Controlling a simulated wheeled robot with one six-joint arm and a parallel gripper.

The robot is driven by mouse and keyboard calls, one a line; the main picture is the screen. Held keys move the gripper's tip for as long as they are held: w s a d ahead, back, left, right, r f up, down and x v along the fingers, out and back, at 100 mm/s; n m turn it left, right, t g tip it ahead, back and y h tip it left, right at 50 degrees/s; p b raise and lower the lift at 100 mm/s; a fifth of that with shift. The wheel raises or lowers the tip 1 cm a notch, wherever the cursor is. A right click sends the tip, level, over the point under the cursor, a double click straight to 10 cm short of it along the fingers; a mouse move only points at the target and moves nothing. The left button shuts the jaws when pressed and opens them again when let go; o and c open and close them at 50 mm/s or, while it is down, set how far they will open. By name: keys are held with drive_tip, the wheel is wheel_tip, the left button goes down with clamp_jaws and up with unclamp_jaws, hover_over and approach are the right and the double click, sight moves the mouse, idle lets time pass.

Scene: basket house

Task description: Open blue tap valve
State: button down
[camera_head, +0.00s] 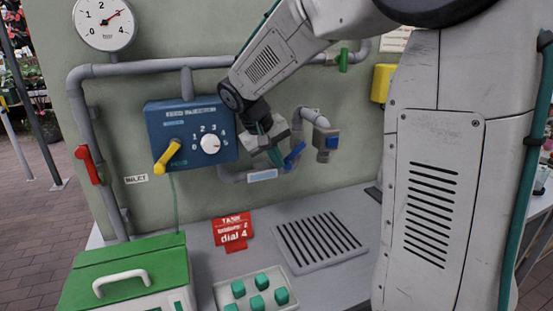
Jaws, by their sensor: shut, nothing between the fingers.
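A blue valve lever (294,156) slants on the grey pipe to the right of the blue panel, and looks tilted up to the right. My gripper (279,160) is shut with nothing in it, just left of the lever. They overlap or nearly touch in this view, and I cannot tell whether there is contact. My wrist hides part of the pipe behind it. A tap spout (325,141) with a blue part on its front hangs at the end of the pipe, right of the lever.
The blue injection panel (160,122) with a yellow lever (167,157) and white dial (211,143) is left of my gripper. A drain grate (318,241), red sign (233,231), green box (123,268) and tray of teal pieces (222,292) are on the counter below.

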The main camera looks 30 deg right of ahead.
drive_tip(key=shift+r, duration=0.1)
drive_tip(key=shift+r, duration=0.8)
wheel_tip(320, 180, up, 13)
drive_tip(key=s+y, duration=0.1)
drive_tip(key=y, duration=0.1)
drive_tip(key=shift+y, duration=0.3)
drive_tip(key=x, duration=1.3)
drive_tip(key=shift+w+a+f, duration=0.15)
drive_tip(key=shift+w+f, duration=0.15)
drive_tip(key=shift+f, duration=0.1)
